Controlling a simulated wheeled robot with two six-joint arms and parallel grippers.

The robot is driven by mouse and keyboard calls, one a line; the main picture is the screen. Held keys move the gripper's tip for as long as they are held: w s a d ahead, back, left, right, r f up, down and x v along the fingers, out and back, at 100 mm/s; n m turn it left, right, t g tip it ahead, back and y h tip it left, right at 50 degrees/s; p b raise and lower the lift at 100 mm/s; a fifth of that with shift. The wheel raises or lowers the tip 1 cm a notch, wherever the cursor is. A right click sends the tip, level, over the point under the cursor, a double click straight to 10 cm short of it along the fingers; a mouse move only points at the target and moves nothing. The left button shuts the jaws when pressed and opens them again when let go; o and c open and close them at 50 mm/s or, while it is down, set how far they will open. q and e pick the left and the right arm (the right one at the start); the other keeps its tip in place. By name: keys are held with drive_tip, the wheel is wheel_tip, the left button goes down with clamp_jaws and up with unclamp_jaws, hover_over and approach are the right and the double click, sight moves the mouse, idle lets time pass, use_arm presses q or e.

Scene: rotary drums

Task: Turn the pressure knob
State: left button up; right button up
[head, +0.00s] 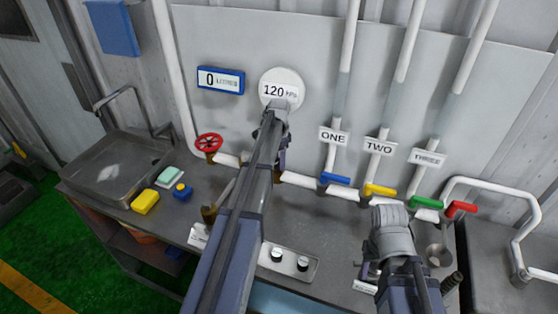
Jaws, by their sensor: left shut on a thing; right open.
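Two black-and-white knobs (290,259) stand on a pale panel (315,268) at the front of the bench. I cannot read which one is the pressure knob. A round white pressure display (282,78) on the wall reads 120 hPa. My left arm reaches up across the bench, and its far end overlaps the lower edge of this display. My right arm is over the bench at the lower right, right of the knobs.
A blue display (221,80) reads 0 litres. Pipes labelled ONE, TWO and THREE carry blue (335,179), yellow (380,190) and green (427,202) levers. A red lever (461,208) is beside them. A red wheel (208,143), sink (110,172) and yellow sponge (145,202) are at left.

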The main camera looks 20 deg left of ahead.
use_arm(q)
drive_tip(key=c, duration=0.5)
drive_tip(key=shift+n, duration=0.3)
drive_tip(key=n, duration=0.6)
drive_tip(key=shift+n, duration=0.3)
drive_tip(key=n, duration=0.6)
drive_tip(key=shift+n, duration=0.3)
drive_tip(key=o, duration=1.4)
